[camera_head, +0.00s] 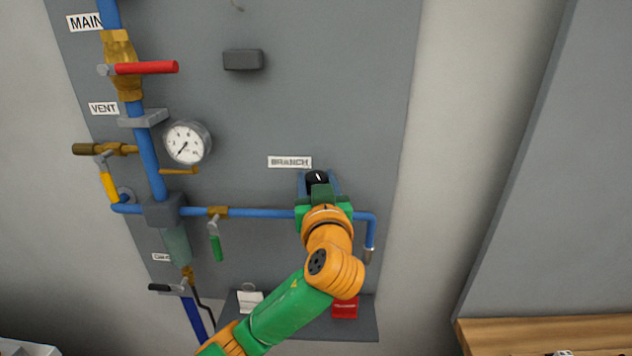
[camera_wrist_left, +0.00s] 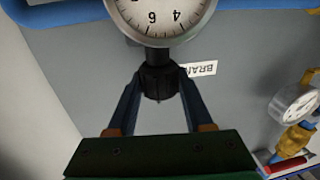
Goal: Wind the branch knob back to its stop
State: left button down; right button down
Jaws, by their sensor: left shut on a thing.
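The black branch knob (camera_head: 317,177) is on the grey panel just below the BRANCH label (camera_head: 290,162). My left gripper (camera_head: 319,184) has its two blue fingers around it. In the left wrist view the ribbed black knob (camera_wrist_left: 158,83) sits between the fingertips (camera_wrist_left: 160,74), and the gripper is shut on it. A round white dial (camera_wrist_left: 160,15) is directly behind the knob there, cut off by the top edge. Its needle does not show. In the head view my gripper and wrist hide that dial. My right gripper is in neither view.
The blue branch pipe (camera_head: 262,213) runs behind my wrist, with a green-handled valve (camera_head: 215,245) on it. A pressure gauge (camera_head: 187,142) and red-handled main valve (camera_head: 145,68) are left. A ledge (camera_head: 290,325) below bears a red block (camera_head: 345,308) near my forearm.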

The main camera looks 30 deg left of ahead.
pick_arm(q)
jog(key=n+g+y+b, duration=0.2)
jog(key=n+g+y, duration=0.2)
jog(key=g, duration=0.1)
jog(key=shift+w+d+n, duration=0.1)
jog(key=shift+n, duration=0.2)
jog(key=n+g+y+b, duration=0.1)
jog(key=g, duration=0.1)
jog(key=shift+g, duration=0.3)
jog(key=shift+r+n+g+y, duration=0.15)
jog(key=shift+n+g+y, duration=0.55)
jog(key=shift+n+g, duration=0.75)
jog(key=shift+g, duration=0.35)
jog(key=c, duration=0.6)
grip_release()
jog(key=shift+b, duration=0.3)
